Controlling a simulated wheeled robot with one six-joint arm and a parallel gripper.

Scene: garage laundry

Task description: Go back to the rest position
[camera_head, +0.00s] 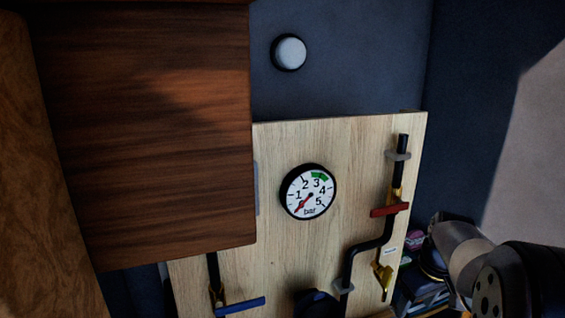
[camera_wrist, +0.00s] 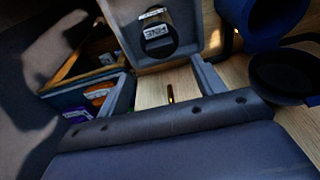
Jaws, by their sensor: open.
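My gripper (camera_wrist: 167,82) shows in the wrist view with its two grey fingers spread apart and nothing seen between them. Beyond the fingers is pale wood with a small dark upright slot or pin. In the head view my arm comes in at the lower right, beside the wooden board (camera_head: 285,245); the gripper itself cannot be made out there. The board carries a round gauge (camera_head: 308,191) with its red needle at the low end, a red lever (camera_head: 390,209) on a black pipe, and a blue lever (camera_head: 240,306) at the bottom.
A dark wooden cabinet (camera_head: 165,140) fills the upper left. A round white knob (camera_head: 289,53) is on the blue wall. In the wrist view, a grey holder with a "FINE" label (camera_wrist: 157,32), a blue cylinder (camera_wrist: 268,20) and a crate (camera_wrist: 118,98) of colourful items crowd round the gripper.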

